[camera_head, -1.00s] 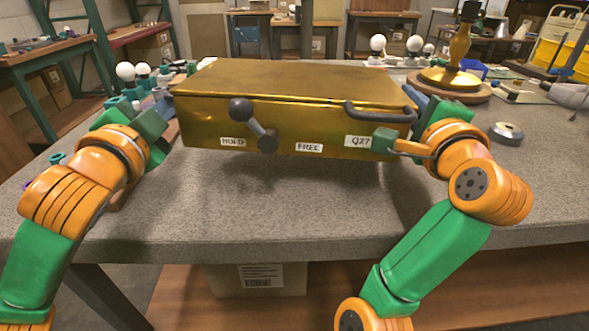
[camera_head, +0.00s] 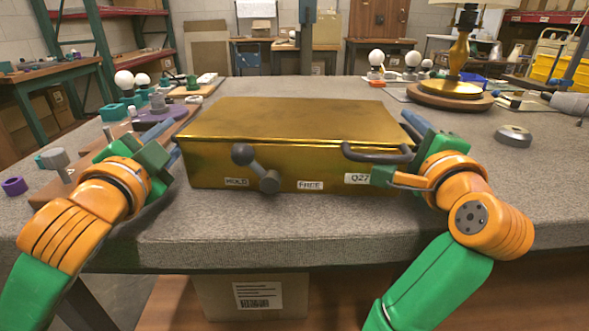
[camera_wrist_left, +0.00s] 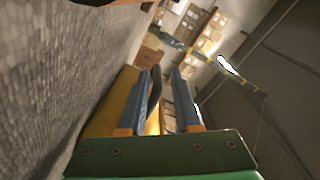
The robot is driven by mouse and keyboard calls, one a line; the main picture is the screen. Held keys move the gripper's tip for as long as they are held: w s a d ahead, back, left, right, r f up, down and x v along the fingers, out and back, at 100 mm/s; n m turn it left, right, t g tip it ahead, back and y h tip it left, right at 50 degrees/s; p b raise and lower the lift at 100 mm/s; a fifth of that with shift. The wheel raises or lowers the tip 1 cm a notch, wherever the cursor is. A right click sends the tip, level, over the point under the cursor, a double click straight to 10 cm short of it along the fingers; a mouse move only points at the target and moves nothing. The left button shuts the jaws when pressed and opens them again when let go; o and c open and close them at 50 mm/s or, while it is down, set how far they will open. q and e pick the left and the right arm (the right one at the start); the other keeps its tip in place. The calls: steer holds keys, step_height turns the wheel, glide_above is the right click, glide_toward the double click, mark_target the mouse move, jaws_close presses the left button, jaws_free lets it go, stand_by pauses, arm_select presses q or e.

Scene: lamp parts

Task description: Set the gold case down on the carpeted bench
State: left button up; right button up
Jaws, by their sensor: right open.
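The gold case (camera_head: 290,115) sits level on the grey carpeted bench (camera_head: 300,235); its front lower edge appears to touch the surface. Its front has a dark lever, white labels and a dark handle (camera_head: 376,154). My left gripper (camera_head: 168,133) is at the case's left end. In the left wrist view its fingers (camera_wrist_left: 158,100) stand apart, with a dark bar and some gold between them. My right gripper (camera_head: 412,135) is open at the case's right end; its fingertips are partly hidden.
A lamp with a gold stem (camera_head: 459,60) on a round wooden base stands behind right. A grey disc (camera_head: 513,135) lies on the right. White bulbs (camera_head: 376,58) stand at the back. Small parts and a purple ring (camera_head: 14,186) lie left. The bench front is clear.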

steer(key=shift+w, duration=0.1)
steer(key=shift+a, duration=0.1)
arm_select(q)
step_height(320, 180, up, 10)
steer(key=shift+a, duration=0.1)
arm_select(e)
steer(key=shift+o, duration=0.2)
steer(key=o, duration=0.4)
steer(key=shift+c, duration=0.2)
steer(key=d, duration=0.7)
steer(key=shift+s, duration=0.2)
